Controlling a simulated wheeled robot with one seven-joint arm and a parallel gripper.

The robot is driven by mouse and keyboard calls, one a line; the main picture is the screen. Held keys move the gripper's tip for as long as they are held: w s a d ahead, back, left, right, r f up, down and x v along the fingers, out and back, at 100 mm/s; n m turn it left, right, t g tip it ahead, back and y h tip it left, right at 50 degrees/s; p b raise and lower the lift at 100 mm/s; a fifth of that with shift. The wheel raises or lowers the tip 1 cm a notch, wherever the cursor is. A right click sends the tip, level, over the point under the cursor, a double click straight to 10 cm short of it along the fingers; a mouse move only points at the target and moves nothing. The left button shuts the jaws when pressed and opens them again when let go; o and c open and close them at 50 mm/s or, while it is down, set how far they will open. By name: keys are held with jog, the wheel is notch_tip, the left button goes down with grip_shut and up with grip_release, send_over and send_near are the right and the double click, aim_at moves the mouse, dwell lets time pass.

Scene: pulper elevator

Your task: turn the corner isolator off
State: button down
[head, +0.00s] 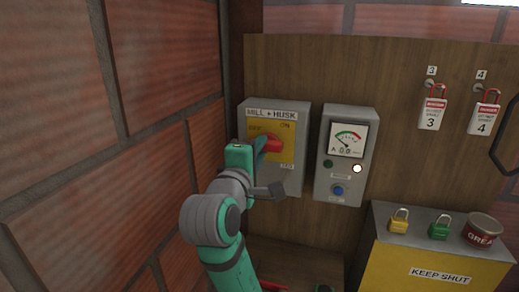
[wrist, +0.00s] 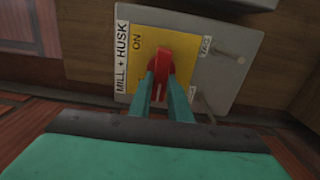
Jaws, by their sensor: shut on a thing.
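The corner isolator is a grey box (head: 300,180) labelled MILL + HUSK, on the wooden board beside the brick corner. Its yellow plate (head: 287,152) has OFF at upper left and ON at upper right. The red handle (head: 273,144) lies roughly crosswise on the plate. My gripper (head: 262,146) reaches it from the left and front, partly hiding plate and handle. In the wrist view, my gripper's teal fingers (wrist: 161,90) are on both sides of the red handle (wrist: 160,72), shut on it. The OFF mark is hidden there.
A grey meter box (head: 345,190) with a dial, a lit lamp and a blue knob is right of the isolator. A yellow KEEP SHUT box (head: 440,262) holds padlocks and a red tin. Danger tags (head: 432,113) hang at right. The brick wall (head: 60,130) is close on the left.

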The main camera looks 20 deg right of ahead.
jog(key=shift+a, duration=0.1)
jog(key=c, duration=1.6)
grip_release()
jog(key=shift+c, duration=0.2)
jog(key=v, duration=1)
jog(key=shift+s+a, duration=0.25)
jog(key=shift+s, duration=0.1)
jog(key=shift+f, duration=0.1)
